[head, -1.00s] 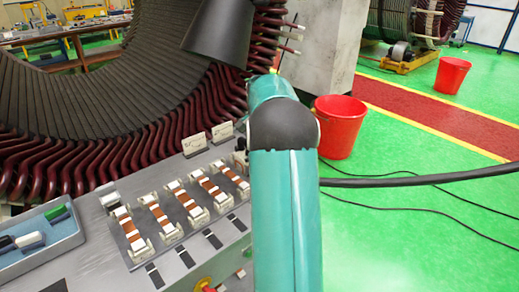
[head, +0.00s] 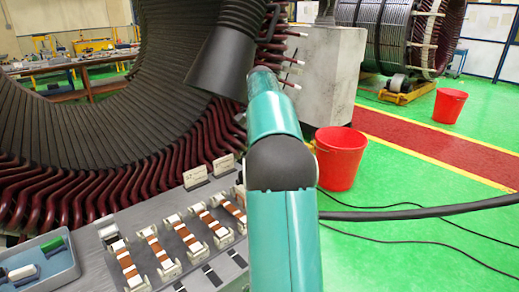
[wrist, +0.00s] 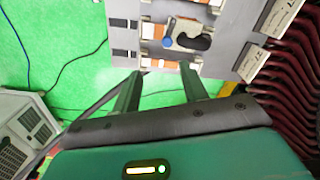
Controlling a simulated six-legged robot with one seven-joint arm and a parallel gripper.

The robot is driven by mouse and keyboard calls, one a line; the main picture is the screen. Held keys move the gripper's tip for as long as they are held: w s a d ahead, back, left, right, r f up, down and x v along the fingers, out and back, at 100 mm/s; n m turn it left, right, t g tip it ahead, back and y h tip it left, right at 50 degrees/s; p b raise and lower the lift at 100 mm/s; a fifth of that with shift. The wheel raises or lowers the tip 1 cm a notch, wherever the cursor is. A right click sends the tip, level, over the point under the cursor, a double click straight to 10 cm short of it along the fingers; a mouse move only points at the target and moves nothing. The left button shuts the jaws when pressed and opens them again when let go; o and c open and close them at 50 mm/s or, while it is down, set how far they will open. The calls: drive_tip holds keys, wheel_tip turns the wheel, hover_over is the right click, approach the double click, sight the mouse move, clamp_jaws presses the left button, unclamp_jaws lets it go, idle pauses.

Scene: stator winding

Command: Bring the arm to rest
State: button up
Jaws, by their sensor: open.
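My gripper (wrist: 160,80) shows in the wrist view with its two dark fingers apart and nothing between them. It is above green floor, close to the edge of a grey bench (wrist: 118,30). My teal arm rises through the middle of the head view; the gripper itself cannot be made out there. The bench also shows in the head view (head: 190,203), with a row of copper-coloured strips in white holders (head: 168,252). A black piece with a blue knob (wrist: 190,38) lies near the bench edge, beyond the fingertips.
The big stator (head: 60,130) with dark red coil ends stands behind the bench. A blue tray (head: 45,282) sits at the bench's left. A red bucket (head: 341,160) and a thick black cable (head: 420,212) lie right of my arm.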

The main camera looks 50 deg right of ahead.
drive_tip(key=shift+a, duration=0.1)
drive_tip(key=s+a+r+n+t, duration=0.1)
drive_tip(key=a+r+n, duration=0.1)
drive_tip(key=a, duration=0.6)
drive_tip(key=s+a+r+n+t+h, duration=0.1)
drive_tip(key=a+n, duration=0.2)
drive_tip(key=a, duration=0.6)
drive_tip(key=s+a+r+n+t, duration=0.1)
drive_tip(key=s+a+r+n, duration=0.1)
drive_tip(key=a, duration=0.6)
drive_tip(key=s+a+f+n+t, duration=0.1)
drive_tip(key=s+a+f+n, duration=0.2)
drive_tip(key=s+a, duration=0.4)
drive_tip(key=a+n, duration=0.1)
drive_tip(key=a, duration=0.3)
drive_tip(key=shift+s+f+n, duration=0.2)
drive_tip(key=shift+n, duration=0.1)
drive_tip(key=s+a+f+n, duration=0.1)
drive_tip(key=s+a+f, duration=0.1)
drive_tip(key=s+a+f+n+t, duration=0.1)
drive_tip(key=s+a+f, duration=0.1)
drive_tip(key=s, duration=0.1)
drive_tip(key=s+a+f+n+y, duration=0.1)
drive_tip(key=s+a+f, duration=0.1)
drive_tip(key=shift+s+a+n+t, duration=0.15)
drive_tip(key=shift+a+n+t, duration=0.1)
drive_tip(key=shift+n+t, duration=0.05)
drive_tip(key=c, duration=0.3)
drive_tip(key=shift+f, duration=0.1)
clamp_jaws()
